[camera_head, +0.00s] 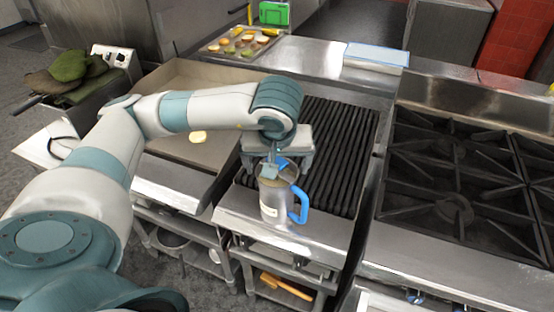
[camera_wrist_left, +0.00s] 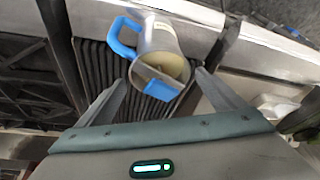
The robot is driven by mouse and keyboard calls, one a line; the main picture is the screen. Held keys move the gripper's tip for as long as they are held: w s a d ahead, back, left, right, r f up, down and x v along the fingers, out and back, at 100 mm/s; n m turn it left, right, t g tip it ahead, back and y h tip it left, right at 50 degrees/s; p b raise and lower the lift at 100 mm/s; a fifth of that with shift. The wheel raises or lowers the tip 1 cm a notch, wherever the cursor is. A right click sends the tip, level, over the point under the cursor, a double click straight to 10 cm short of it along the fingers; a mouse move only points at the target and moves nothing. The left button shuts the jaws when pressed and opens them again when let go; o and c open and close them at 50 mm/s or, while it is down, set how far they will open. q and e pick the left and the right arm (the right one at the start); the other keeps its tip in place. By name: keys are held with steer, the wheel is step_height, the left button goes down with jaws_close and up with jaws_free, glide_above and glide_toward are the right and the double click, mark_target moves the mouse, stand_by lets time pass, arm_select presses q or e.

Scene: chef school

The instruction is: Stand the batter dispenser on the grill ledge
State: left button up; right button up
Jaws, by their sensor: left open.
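The batter dispenser (camera_head: 272,205) is a silver metal jug with a blue handle and a blue part at its top. It looks upright on the steel grill ledge (camera_head: 325,234), in front of the black ribbed grill. My left gripper (camera_head: 277,166) is just above and behind it, with its fingers spread. In the left wrist view, the dispenser (camera_wrist_left: 162,48) shows between and beyond the fingertips of the left gripper (camera_wrist_left: 161,80), with pale batter visible inside. Gaps show between the fingers and the jug. The dispenser's base contact is not seen clearly. My right gripper is out of view.
The ribbed grill (camera_head: 340,135) lies behind the ledge. A burner range (camera_head: 460,175) is at the right, and a flat griddle (camera_head: 185,150) is at the left. A food tray (camera_head: 235,48) sits at the back. The ledge right of the dispenser is clear.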

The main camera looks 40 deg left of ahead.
arm_select(q)
steer(key=shift+v, duration=1.4)
